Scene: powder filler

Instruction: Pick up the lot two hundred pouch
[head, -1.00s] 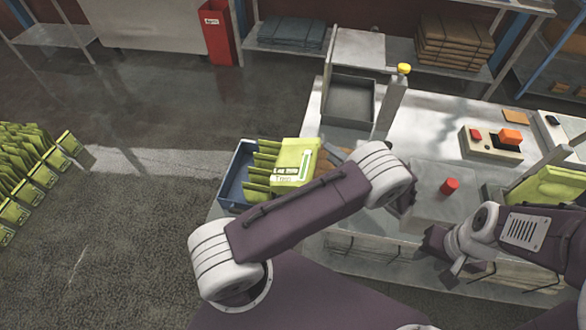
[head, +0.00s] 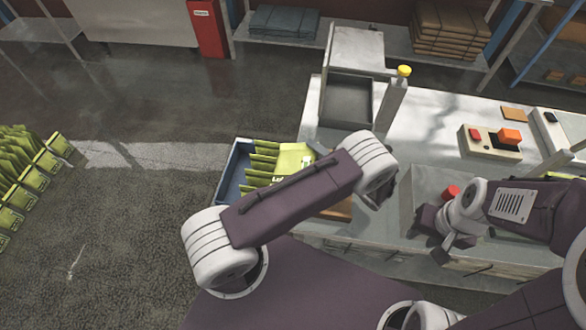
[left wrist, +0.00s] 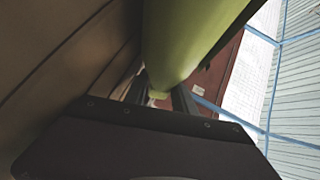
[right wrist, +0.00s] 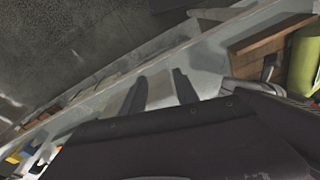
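The lime-green pouch (head: 295,157) shows in the head view at the right side of the blue bin, mostly hidden behind my left arm, with only part of its white label visible. In the left wrist view the green pouch (left wrist: 185,40) looms large in front of the camera and runs down between the fingers. My left gripper (left wrist: 163,95) appears shut on it; my arm hides this grip in the head view. My right gripper (right wrist: 160,90) is empty, its fingers apart, over the bench front; it also shows in the head view (head: 442,248).
The blue bin (head: 226,178) holds several green pouches. A brown board (head: 338,209) lies beside it. The bench has a grey tray (head: 347,103), a yellow-capped bottle (head: 396,95), a red knob (head: 451,192) and a control box (head: 484,143). More pouches (head: 35,182) stand at far left.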

